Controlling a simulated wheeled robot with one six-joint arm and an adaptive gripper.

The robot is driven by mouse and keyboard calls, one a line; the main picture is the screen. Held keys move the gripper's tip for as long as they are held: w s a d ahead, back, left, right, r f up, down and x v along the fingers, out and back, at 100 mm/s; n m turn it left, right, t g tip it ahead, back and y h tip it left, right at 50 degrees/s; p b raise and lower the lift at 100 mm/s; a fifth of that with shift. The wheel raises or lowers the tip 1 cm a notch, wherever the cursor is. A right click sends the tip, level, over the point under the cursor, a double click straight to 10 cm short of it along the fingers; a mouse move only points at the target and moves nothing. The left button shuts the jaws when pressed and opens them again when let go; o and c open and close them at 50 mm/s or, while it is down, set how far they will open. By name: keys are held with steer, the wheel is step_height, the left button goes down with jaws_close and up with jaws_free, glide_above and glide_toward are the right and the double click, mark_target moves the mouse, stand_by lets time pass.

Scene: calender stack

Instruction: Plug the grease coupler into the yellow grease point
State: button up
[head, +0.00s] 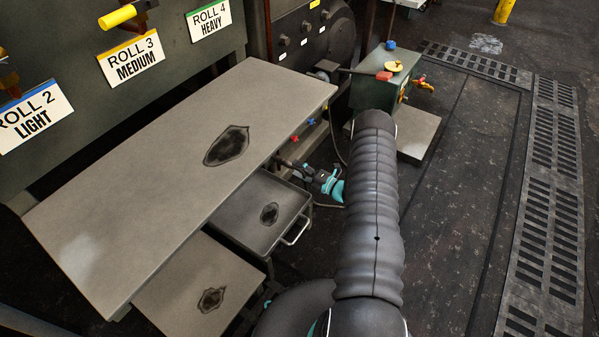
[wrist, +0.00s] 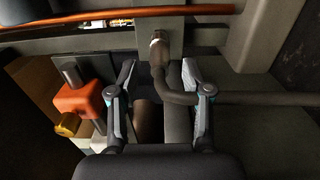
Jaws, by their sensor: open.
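In the wrist view a metal coupler (wrist: 158,42) sits on the end of a dark grey hose (wrist: 255,99), against a grey upright plate. My gripper (wrist: 158,68) is open, with one finger on each side of the hose bend. The hose bends below the coupler and runs off to the right, across the right finger. I cannot tell whether either finger touches it. In the head view my gripper (head: 290,165) is beside the bench's right end, partly hidden by my arm.
Red (head: 295,137) and blue (head: 310,122) fittings sit under the bench (head: 150,170) edge. An open drawer (head: 250,210) is close to my gripper. An orange pipe (wrist: 140,15) crosses above the coupler, and an orange block (wrist: 80,102) stands left of my fingers. The floor at right is clear.

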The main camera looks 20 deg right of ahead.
mark_target(286, 164)
steer(key=x, duration=0.3)
steer(key=shift+w+a+f+b, duration=0.2)
steer(key=shift+w+b, duration=0.1)
steer(key=shift+b, duration=0.1)
steer(key=shift+b+x, duration=0.5)
steer(key=shift+x, duration=0.5)
steer(key=shift+r, duration=0.2)
jaws_close()
